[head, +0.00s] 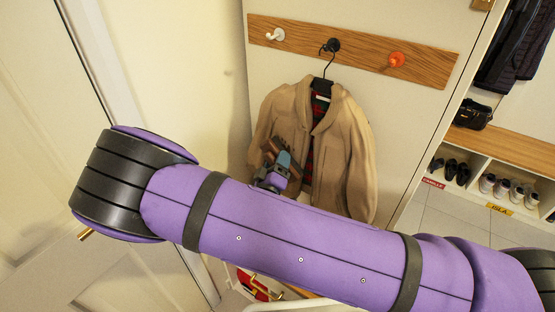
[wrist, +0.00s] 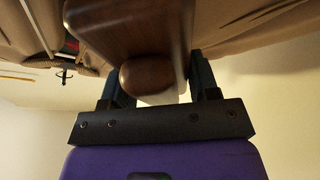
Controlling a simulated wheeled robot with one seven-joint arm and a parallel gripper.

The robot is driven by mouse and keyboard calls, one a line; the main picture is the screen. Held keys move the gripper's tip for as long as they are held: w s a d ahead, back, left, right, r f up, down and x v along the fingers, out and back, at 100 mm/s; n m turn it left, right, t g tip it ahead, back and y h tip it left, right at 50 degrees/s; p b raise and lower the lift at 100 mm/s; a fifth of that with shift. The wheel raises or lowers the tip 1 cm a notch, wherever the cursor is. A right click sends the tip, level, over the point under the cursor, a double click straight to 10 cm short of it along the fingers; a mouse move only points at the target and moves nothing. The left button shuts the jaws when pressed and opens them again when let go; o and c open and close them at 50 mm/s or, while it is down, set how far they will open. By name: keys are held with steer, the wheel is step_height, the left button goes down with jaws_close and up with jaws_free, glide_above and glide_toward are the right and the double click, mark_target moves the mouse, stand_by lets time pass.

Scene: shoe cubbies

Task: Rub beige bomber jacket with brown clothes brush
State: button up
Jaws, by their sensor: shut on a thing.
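The beige bomber jacket (head: 341,150) hangs on a black hanger (head: 323,85) from the black middle hook, its front open over a red and dark plaid lining. My gripper (head: 281,163) is in front of the jacket's left side and is shut on the brown clothes brush (head: 269,148). In the wrist view the wooden brush (wrist: 152,78) sits between the fingers, with the jacket cloth (wrist: 235,18) right behind it. The brush is at or very close to the cloth; I cannot tell whether it touches. My arm hides the area below the jacket.
A wooden rail (head: 362,50) holds a white hook (head: 275,35), the black hook (head: 331,45) and an orange hook (head: 397,60). Shoe cubbies (head: 487,160) with several shoes, a black bag (head: 473,114) and dark clothes (head: 513,45) are at right. A door (head: 40,90) is at left.

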steer(key=shift+r, duration=0.1)
steer(key=shift+w+r, duration=0.1)
steer(key=shift+r, duration=3.15)
steer(key=shift+w+d+r, duration=0.1)
steer(key=shift+d+r, duration=0.05)
steer(key=shift+r, duration=0.2)
steer(key=shift+w+f, duration=0.1)
steer(key=shift+f, duration=3.55)
steer(key=shift+s+a, duration=0.9)
steer(key=shift+s, duration=0.3)
steer(key=shift+s+a, duration=0.85)
steer(key=shift+s, duration=0.3)
